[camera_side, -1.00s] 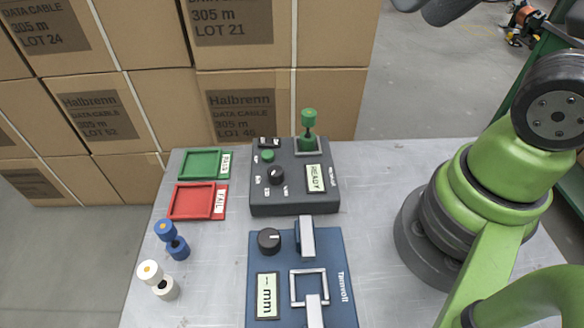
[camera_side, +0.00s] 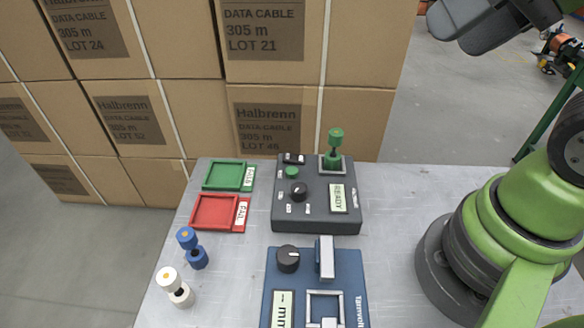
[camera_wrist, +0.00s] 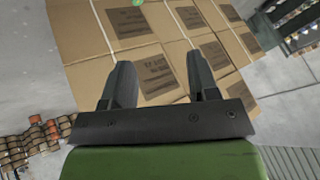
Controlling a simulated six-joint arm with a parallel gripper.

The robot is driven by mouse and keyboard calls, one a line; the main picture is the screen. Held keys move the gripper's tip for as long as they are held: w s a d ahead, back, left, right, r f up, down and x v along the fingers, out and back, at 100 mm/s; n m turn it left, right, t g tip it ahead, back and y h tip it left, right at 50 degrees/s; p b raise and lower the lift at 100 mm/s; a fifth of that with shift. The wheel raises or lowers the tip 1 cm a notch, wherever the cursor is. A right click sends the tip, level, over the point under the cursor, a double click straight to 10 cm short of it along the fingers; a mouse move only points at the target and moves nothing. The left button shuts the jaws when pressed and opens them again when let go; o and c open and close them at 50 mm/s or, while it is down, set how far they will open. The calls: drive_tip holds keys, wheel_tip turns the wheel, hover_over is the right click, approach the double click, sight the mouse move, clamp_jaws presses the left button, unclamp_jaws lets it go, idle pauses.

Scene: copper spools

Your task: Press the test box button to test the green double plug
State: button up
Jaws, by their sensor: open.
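The green double plug (camera_side: 335,140) stands upright in the socket at the back right of the dark grey test box (camera_side: 284,216). The box has a green round button (camera_side: 291,172), a black knob (camera_side: 299,190) and a display (camera_side: 338,198) that reads READY. My gripper (camera_wrist: 160,68) is open and empty in the wrist view, with cardboard boxes beyond its fingers.
A green PASS tray (camera_side: 206,175) and a red FAIL tray (camera_side: 197,210) lie left of the test box. Blue (camera_side: 188,240) and white (camera_side: 170,278) double plugs stand in front of them. A blue gauge device (camera_side: 350,275) sits in front. Stacked cardboard boxes (camera_side: 180,50) stand behind the table.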

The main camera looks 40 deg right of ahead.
clamp_jaws()
idle(1.7)
